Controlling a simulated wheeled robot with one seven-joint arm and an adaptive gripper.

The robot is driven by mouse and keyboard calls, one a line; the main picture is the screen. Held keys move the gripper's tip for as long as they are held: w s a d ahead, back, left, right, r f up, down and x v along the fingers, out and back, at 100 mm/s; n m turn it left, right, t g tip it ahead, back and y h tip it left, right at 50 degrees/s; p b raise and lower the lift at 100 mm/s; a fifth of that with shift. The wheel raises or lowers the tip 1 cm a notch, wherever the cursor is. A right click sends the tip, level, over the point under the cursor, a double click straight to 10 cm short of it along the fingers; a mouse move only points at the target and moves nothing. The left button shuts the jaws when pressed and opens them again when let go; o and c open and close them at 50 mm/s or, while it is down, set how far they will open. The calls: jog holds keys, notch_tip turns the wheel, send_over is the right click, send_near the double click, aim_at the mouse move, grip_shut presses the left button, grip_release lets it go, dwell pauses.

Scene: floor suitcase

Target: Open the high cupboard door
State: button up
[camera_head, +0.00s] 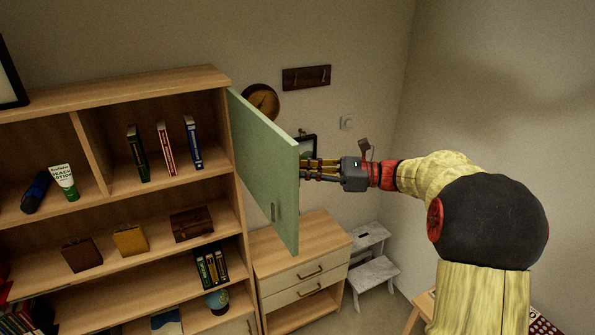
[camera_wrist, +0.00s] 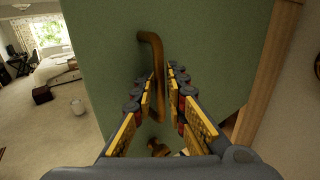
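The pale green cupboard door (camera_head: 262,160) stands swung well out from the right side of the wooden shelf unit, and the compartment beside it is exposed. In the wrist view, the green door panel (camera_wrist: 205,40) fills the middle. A bent brown handle (camera_wrist: 150,45) runs down between my open fingers (camera_wrist: 164,84); I cannot tell whether they touch it.
Shelves to the left hold books (camera_head: 165,148), a tube (camera_head: 65,182) and small boxes (camera_head: 130,240). A low drawer unit (camera_head: 300,262) stands below the door, with a white step stool (camera_head: 374,270) beside it. A wall hook rack (camera_head: 306,77) hangs behind.

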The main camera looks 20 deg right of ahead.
jog(key=v, duration=1.2)
